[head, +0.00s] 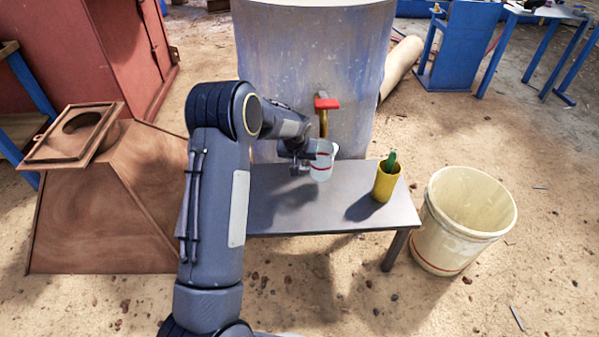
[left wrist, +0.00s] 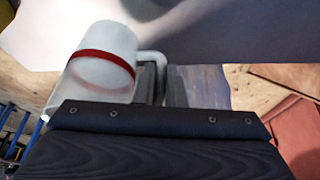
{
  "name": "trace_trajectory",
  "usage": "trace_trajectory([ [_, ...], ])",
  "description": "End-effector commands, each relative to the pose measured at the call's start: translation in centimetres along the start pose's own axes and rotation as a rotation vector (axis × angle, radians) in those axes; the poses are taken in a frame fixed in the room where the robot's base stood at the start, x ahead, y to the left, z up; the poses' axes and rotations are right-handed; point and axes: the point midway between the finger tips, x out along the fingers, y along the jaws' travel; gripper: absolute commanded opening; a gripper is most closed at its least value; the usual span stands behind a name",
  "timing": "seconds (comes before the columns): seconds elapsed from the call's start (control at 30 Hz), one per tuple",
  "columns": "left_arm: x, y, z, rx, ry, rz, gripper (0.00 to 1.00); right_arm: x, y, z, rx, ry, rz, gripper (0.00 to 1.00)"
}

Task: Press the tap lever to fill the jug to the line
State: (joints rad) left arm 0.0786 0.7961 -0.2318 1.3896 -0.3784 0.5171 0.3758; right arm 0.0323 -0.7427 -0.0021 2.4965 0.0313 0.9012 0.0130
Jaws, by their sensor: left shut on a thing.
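The jug (head: 322,164) is pale and translucent, with a red line around it. My left gripper (head: 302,160) is at its left side, shut on the jug's handle. In the left wrist view the jug (left wrist: 92,82) shows large, its handle (left wrist: 152,58) between the fingers of my left gripper (left wrist: 161,80). The tap has a red lever (head: 327,103) on a brass body (head: 323,124), on the front of a grey metal tank (head: 290,50). The jug is just below the tap in the head view. Its water level cannot be made out. My right gripper is out of view.
A grey table (head: 345,215) stands in front of the tank. A yellow cup (head: 386,185) with a green thing in it is at its right end. A cream bucket (head: 440,250) stands on the ground to the right. A rusty brown hopper (head: 90,230) is at left.

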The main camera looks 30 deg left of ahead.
Motion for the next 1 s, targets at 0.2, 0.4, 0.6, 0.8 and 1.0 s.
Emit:
trace_trajectory([
  [0.2,3.2,-0.1,1.4,-0.001,-0.003,0.000,0.00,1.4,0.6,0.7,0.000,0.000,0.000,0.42],
  [0.4,4.7,-0.2,1.6,0.000,0.001,0.000,0.00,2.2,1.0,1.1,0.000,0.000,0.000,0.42],
  [0.6,4.6,-0.2,1.5,0.000,0.000,0.000,0.00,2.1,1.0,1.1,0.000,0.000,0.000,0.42],
  [0.8,4.8,-0.2,1.6,0.000,0.000,0.000,0.22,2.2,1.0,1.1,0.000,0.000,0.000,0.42],
  [1.0,4.8,-0.2,1.6,0.000,0.000,0.000,0.32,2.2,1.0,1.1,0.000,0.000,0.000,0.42],
])
